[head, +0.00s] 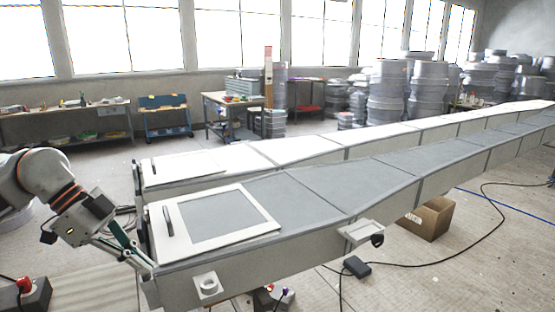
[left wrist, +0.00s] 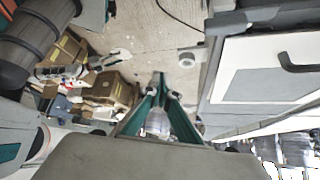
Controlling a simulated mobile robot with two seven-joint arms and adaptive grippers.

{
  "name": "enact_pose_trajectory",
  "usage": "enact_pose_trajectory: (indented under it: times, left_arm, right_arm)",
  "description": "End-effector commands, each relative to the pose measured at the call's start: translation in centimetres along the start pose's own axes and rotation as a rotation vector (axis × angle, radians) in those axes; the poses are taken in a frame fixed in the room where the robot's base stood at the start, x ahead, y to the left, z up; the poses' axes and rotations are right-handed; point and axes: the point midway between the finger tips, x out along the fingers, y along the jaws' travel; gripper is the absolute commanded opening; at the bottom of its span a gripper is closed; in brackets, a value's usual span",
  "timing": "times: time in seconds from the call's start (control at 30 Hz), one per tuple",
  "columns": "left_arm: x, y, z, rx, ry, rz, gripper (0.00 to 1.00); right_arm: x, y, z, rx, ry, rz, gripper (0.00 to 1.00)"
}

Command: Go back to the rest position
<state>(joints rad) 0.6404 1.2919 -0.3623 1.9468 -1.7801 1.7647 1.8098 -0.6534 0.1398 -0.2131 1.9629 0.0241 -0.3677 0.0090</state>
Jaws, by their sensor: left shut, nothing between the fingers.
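My left gripper (head: 146,264) is at the near end of the long grey mould, beside its end edge. It also shows in the left wrist view (left wrist: 167,88), with its green fingers drawn together and nothing between them. The near mould (head: 330,188) has a white-framed grey panel (head: 218,214) on its end, with a dark handle (head: 168,220) on the frame. That handle also shows in the left wrist view (left wrist: 300,64). My right gripper is not in view.
A second long mould (head: 255,152) runs behind the first. A cardboard box (head: 427,218) stands on the floor beyond the near mould. A black cable (head: 490,215) lies on the floor. Workbenches (head: 70,125) stand by the windows. An open box (left wrist: 108,92) shows in the left wrist view.

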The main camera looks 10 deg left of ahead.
Motion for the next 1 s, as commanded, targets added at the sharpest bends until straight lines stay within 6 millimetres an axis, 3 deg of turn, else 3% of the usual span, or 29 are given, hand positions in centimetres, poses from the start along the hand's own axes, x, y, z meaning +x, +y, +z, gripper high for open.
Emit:
enact_pose_trajectory:
  times: [0.03,0.2,0.33,0.47,0.57,0.67,0.77,0.87,1.0]
  left_arm:
    - [2.6,0.7,-1.3,0.069,0.083,0.038,0.0]
    - [10.2,3.0,-7.6,0.301,0.487,0.054,0.0]
    - [13.6,3.7,-11.7,0.356,0.802,-0.079,0.0]
    - [15.8,2.8,-13.1,0.281,1.013,-0.313,0.0]
    - [17.8,1.4,-11.8,0.151,1.072,-0.52,0.0]
    - [20.9,0.4,-8.3,-0.02,1.027,-0.712,0.0]
    - [25.0,0.8,-3.1,-0.206,0.891,-0.851,0.0]
    - [29.2,2.9,1.9,-0.356,0.723,-0.91,0.0]
    - [34.6,7.5,7.6,-0.508,0.499,-0.9,0.0]
  right_arm:
    - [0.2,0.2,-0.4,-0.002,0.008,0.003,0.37]
    - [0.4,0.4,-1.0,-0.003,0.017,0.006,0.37]
    - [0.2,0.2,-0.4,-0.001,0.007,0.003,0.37]
    - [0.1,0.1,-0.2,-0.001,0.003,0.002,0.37]
    - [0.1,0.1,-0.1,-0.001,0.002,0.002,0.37]
    - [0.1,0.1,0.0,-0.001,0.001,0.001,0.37]
    - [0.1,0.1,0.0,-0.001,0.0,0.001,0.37]
    - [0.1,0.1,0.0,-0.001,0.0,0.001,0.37]
    - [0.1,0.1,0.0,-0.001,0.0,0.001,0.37]
